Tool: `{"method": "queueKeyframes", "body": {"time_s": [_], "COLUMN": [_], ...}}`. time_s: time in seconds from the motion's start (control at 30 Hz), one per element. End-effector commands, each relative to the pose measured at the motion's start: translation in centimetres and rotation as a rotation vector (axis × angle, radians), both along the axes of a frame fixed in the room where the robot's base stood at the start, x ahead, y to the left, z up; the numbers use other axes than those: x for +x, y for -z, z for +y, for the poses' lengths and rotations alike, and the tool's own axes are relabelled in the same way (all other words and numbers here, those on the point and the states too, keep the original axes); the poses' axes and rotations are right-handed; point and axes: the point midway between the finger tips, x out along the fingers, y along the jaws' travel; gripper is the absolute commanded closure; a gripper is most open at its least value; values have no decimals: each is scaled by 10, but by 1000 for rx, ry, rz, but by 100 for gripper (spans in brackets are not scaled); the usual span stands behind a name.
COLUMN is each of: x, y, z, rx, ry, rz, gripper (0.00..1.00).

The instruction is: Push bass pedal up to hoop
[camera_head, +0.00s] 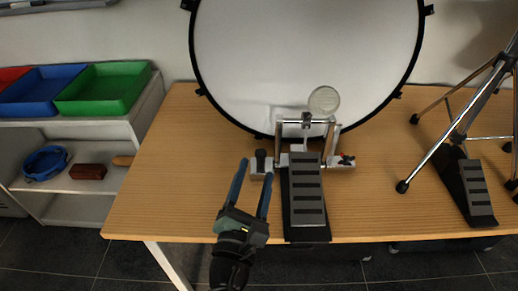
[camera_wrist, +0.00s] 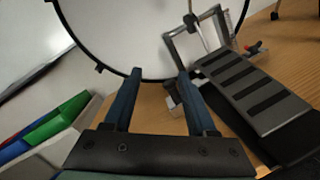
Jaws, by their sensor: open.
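The bass pedal (camera_head: 306,191) stands on the wooden table with its black ribbed footboard pointing to the front edge. Its metal frame and round pale beater (camera_head: 323,101) are at the far end, in front of the bass drum (camera_head: 300,50). The drum's black hoop (camera_head: 241,126) runs close behind the frame; I cannot tell whether they touch. My gripper (camera_head: 257,176) is open and empty, just left of the footboard, its fingertips near the pedal's left base end. In the wrist view the pedal (camera_wrist: 250,90) is right of my fingers (camera_wrist: 158,75), and the hoop lies ahead.
A chrome stand (camera_head: 465,125) and a second black pedal (camera_head: 475,188) are at the table's right. The table (camera_head: 165,180) is bare to the left. A shelf (camera_head: 75,185) with red, blue and green trays (camera_head: 105,88) stands left of it.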

Motion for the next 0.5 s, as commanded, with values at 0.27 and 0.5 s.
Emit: {"method": "queueKeyframes", "body": {"time_s": [0.27,0.5], "x": [-25,1], "y": [72,73], "z": [12,8], "rx": [-539,-557], "ry": [-23,-21], "rz": [199,200], "gripper": [43,43]}}
